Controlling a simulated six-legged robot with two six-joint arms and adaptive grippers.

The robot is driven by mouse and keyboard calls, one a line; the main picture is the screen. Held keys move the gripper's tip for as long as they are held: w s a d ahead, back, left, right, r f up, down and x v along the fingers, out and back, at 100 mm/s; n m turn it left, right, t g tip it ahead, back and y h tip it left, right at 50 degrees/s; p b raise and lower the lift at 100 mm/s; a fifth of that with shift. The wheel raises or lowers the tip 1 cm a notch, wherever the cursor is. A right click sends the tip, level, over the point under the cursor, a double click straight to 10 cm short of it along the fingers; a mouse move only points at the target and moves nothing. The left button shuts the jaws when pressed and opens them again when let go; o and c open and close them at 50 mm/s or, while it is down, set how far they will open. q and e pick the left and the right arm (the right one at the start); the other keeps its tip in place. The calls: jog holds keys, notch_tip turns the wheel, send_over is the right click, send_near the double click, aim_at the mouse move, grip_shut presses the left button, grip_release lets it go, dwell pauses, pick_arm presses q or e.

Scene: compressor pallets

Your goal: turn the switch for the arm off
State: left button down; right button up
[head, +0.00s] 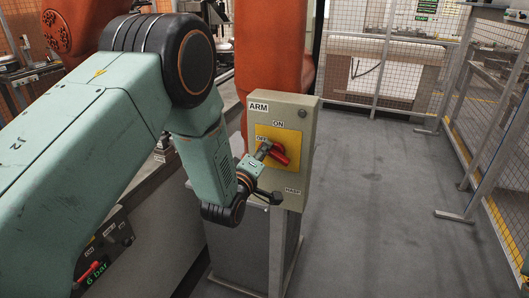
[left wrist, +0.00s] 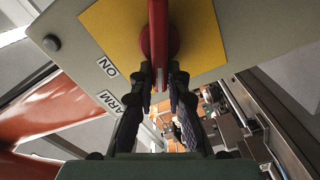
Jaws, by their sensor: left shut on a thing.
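The switch box (head: 299,183) is a grey-beige cabinet labelled ARM, with a yellow plate (head: 297,136) on its front. ON is printed above the plate and OFF near its upper left. A red rotary handle (head: 279,155) sits on the plate. My left gripper (head: 264,150) is at the handle's left end, close to the OFF label. In the left wrist view, the red handle (left wrist: 158,32) runs down between the fingers of my left gripper (left wrist: 159,85), which is shut on its end. The handle's held end lies on the OFF side. My right gripper is not in view.
An orange robot column (head: 273,48) stands just behind the box. A mesh fence (head: 385,72) closes off the back and right. The grey floor (head: 375,200) to the right of the box is clear. A lower panel (head: 105,250) with another red handle is at bottom left.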

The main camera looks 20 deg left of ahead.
pick_arm(q)
jog(key=n, duration=0.1)
jog(key=f+n, duration=0.1)
jog(key=n, duration=0.1)
jog(key=n+b, duration=0.1)
jog(key=shift+a+f+n, duration=0.1)
jog(key=shift+f+n, duration=0.15)
jog(key=shift+n, duration=0.45)
jog(key=c, duration=1.3)
grip_release()
jog(key=shift+s, duration=0.15)
jog(key=s, duration=1.1)
jog(key=shift+s+a, duration=0.25)
jog(key=shift+s, duration=0.15)
